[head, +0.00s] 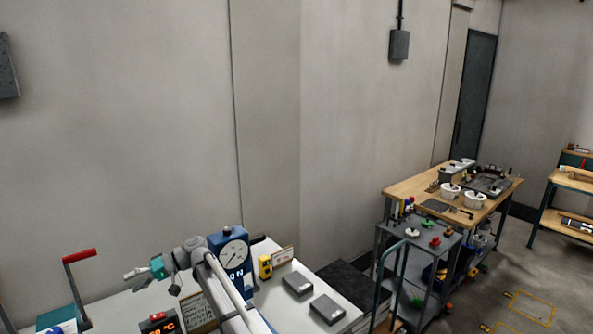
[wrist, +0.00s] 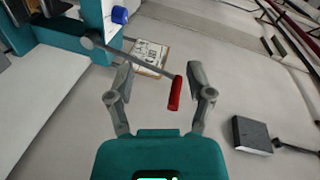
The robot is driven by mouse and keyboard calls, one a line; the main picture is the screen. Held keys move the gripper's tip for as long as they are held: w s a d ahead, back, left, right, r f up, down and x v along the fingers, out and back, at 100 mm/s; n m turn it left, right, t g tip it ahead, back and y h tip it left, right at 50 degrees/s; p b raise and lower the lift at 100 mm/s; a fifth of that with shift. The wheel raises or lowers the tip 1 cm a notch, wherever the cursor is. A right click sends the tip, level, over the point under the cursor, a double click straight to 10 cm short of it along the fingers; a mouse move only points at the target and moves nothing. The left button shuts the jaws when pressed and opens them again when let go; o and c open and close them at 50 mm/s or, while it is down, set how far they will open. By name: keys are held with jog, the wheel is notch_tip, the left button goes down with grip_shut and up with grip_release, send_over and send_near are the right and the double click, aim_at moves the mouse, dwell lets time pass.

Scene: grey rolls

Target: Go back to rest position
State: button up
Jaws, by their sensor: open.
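My gripper (head: 134,274) is at the lower left of the head view, above the light worktop (head: 120,307), with its arm reaching in from below. In the wrist view, its two grey fingers (wrist: 159,82) are spread apart with nothing held between them. A crank lever with a red handle (wrist: 175,93) shows beyond the fingers, its red end nearer the right finger. I cannot tell how far below the fingers it lies. In the head view, the red handle (head: 79,255) stands up to the left of my gripper, apart from it.
A blue dial gauge (head: 233,253) and a yellow meter (head: 264,267) stand right of my gripper. Dark blocks (head: 327,309) lie on the worktop. A grey cart (head: 425,238) and a wooden bench (head: 407,187) stand farther right. The space above the worktop, before the wall, looks clear.

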jog(key=d+f+m+t+h+b, duration=0.15)
jog(key=d+f, duration=0.35)
jog(key=d, duration=0.7)
jog(key=d+f+m+t+h, duration=0.2)
jog(key=d+f+t+h, duration=0.15)
jog(key=d, duration=0.75)
jog(key=d+f+m+t+h+b, duration=0.15)
jog(key=d+f, duration=0.35)
jog(key=d, duration=0.7)
jog(key=s+d+f+m+h, duration=0.1)
jog(key=s+d+h, duration=0.1)
jog(key=d, duration=0.7)
jog(key=s+d+f+m+t+h, duration=0.1)
jog(key=s+d+f+m+h, duration=0.1)
jog(key=s+d, duration=0.3)
jog(key=s+d+f+m+t+h, duration=0.1)
jog(key=s+d, duration=0.3)
jog(key=d, duration=0.9)
jog(key=shift+d+f+m+h, duration=0.4)
jog(key=shift+f+h, duration=0.15)
jog(key=shift+h, duration=0.2)
jog(key=shift+a, duration=0.2)
